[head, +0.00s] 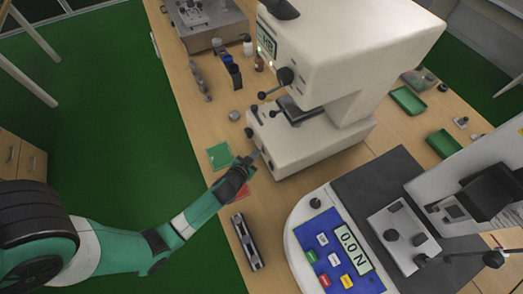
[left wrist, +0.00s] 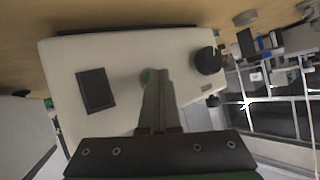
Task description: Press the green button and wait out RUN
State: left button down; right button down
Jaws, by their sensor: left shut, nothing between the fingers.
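My left gripper (head: 257,155) is shut and empty, with its fingertips at the front of the white tester's base (head: 300,145). In the left wrist view my shut fingers (left wrist: 158,75) point at that white front. A green button (left wrist: 147,75) shows just left of the fingertips and is partly hidden by them. I cannot tell whether they touch it. A dark rectangular panel (left wrist: 96,90) is to its left, with no readable text, and a black knob (left wrist: 207,61) is to its right. My right gripper is not in view.
A second device has a blue panel (head: 328,250) with coloured keys and a display (head: 348,243) reading about 0.0 N. A green card (head: 220,156), a red card (head: 243,191) and a dark metal bar (head: 246,241) lie along the table edge. Green trays (head: 408,100) are at right.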

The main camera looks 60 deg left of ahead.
pick_arm(q)
jog(key=shift+s, duration=0.75)
jog(key=shift+s+p, duration=0.1)
jog(key=shift+p, duration=0.25)
jog(key=s+p, duration=0.2)
jog(key=s, duration=0.2)
jog(key=shift+s+a, duration=0.15)
jog(key=shift+s, duration=0.25)
